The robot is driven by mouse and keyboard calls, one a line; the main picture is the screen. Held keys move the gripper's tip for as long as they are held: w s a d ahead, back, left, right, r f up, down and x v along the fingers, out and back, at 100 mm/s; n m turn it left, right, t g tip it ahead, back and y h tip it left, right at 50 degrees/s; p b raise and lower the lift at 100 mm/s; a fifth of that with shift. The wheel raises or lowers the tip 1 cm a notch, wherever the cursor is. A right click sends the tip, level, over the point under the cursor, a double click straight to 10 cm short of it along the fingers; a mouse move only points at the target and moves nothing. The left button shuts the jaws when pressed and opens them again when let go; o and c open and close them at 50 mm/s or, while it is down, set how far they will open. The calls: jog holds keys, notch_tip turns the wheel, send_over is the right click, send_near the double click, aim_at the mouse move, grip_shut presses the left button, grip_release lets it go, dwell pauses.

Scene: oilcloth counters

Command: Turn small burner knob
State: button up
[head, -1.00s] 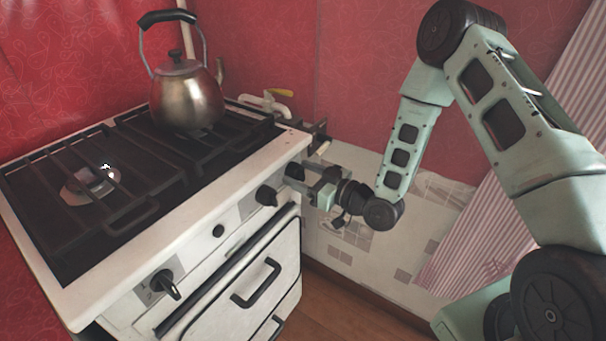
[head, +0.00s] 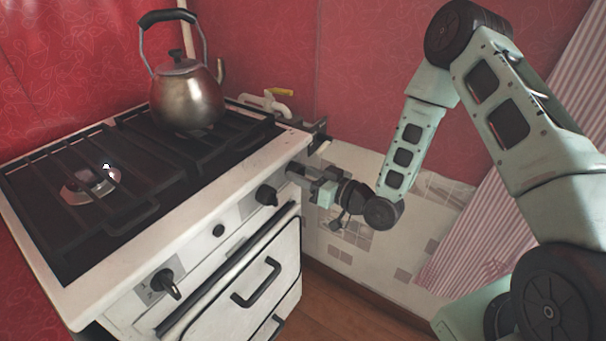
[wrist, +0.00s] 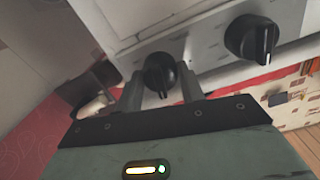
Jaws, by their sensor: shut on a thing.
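A black round burner knob (wrist: 160,72) with a white mark sits on the stove's pale front panel, at the end nearest my arm. In the wrist view the two fingers of my gripper (wrist: 161,82) stand on either side of it and are shut on it. In the head view my gripper (head: 300,175) is at the right end of the panel and hides this knob. A second black knob (head: 266,195) is just left of my gripper; it also shows in the wrist view (wrist: 252,38).
The white stove (head: 120,270) has another knob (head: 165,283) at the left and an oven handle (head: 257,283) below. A metal kettle (head: 187,95) stands on the back grates. A yellow-handled valve (head: 278,93) is on the wall behind.

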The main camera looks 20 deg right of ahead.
jog(key=m, duration=0.6)
jog(key=shift+m+p, duration=0.3)
jog(key=shift+p, duration=0.05)
dwell(0.4)
jog(key=o, duration=1)
jog(key=shift+c, duration=0.2)
jog(key=v, duration=1.7)
jog(key=shift+s, duration=0.2)
jog(key=shift+d, duration=0.1)
